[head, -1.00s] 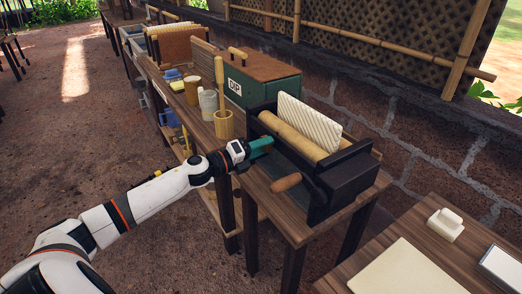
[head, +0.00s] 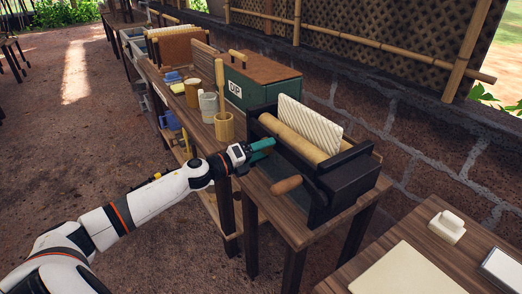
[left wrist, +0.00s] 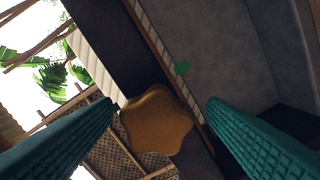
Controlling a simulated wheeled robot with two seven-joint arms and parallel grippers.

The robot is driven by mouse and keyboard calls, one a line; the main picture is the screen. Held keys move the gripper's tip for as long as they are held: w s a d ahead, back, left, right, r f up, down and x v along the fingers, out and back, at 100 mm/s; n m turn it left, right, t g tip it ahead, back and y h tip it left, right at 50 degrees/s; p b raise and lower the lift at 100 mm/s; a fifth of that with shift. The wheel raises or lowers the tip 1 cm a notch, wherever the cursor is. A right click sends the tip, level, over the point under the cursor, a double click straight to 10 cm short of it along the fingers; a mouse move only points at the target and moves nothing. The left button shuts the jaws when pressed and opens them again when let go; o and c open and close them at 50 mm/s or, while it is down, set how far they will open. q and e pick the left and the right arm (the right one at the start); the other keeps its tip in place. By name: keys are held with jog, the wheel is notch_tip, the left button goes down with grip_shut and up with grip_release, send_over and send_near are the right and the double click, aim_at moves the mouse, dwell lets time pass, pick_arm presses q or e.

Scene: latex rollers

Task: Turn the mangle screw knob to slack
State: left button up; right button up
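The mangle is a black-framed press (head: 340,185) with a pale wooden roller (head: 295,132) and a white ribbed sheet (head: 310,122) standing at it. The mangle screw knob (left wrist: 155,120) is a brass-coloured, lobed knob in the left wrist view. My left gripper (head: 270,146) is at the near left end of the mangle. Its teal fingers (left wrist: 160,110) are apart, one on each side of the knob, with small visible gaps and no clear contact. The knob is hidden in the head view. My right gripper is out of view.
A wooden crank handle (head: 287,185) sticks out from the mangle close to my left gripper. A green "DIP" box (head: 265,85) and a wooden cup (head: 224,126) stand behind. A second table (head: 395,275) is at the lower right. The ground at left is free.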

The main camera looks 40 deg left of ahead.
pick_arm(q)
jog(key=b+v, duration=0.1)
jog(key=v, duration=1.1)
dwell(0.6)
